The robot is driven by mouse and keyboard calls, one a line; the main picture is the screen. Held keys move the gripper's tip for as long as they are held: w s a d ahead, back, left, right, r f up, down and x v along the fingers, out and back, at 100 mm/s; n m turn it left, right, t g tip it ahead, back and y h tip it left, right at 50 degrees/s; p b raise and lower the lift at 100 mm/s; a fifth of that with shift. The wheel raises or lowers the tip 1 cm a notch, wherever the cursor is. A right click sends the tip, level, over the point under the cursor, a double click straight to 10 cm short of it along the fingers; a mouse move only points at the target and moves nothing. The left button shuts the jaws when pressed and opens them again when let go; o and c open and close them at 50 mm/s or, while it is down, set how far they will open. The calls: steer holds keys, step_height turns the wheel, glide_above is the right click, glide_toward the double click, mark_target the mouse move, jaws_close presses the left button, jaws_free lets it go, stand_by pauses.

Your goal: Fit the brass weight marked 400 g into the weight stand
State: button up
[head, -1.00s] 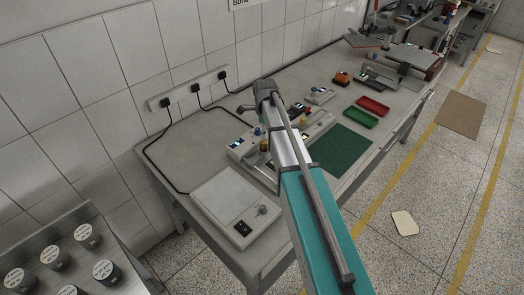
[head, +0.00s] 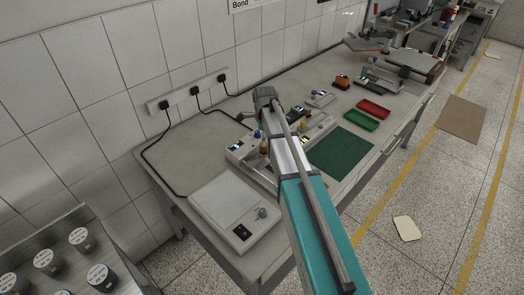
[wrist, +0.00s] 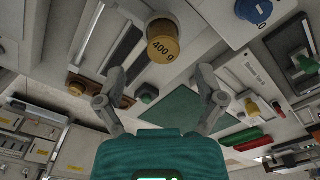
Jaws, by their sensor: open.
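The brass weight (wrist: 163,45) marked 400 g stands near the top middle of the wrist view, on a pale instrument. My gripper (wrist: 161,92) is open, its two fingers spread wide with nothing between them. The weight lies beyond the fingertips, untouched. In the head view my gripper (head: 264,93) hangs over the bench, and its fingers are hard to make out. A small brass-coloured piece (head: 264,149) shows beside my arm; its marking is too small to read. I cannot tell which part is the weight stand.
A blue knob (wrist: 255,10) marked 100 is right of the weight. A green mat (head: 341,152), red tray (head: 373,108) and green tray (head: 361,120) lie farther along the bench. A flat pale device (head: 236,212) stands at the near end. Dark labelled cylinders (head: 79,239) stand lower left.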

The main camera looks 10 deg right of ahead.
mark_target(263, 148)
steer(key=shift+w+a+f+b, duration=0.1)
steer(key=shift+w+f+b, duration=0.05)
steer(key=shift+f+b, duration=2.05)
steer(key=shift+f, duration=0.1)
steer(key=shift+c, duration=0.2)
jaws_close()
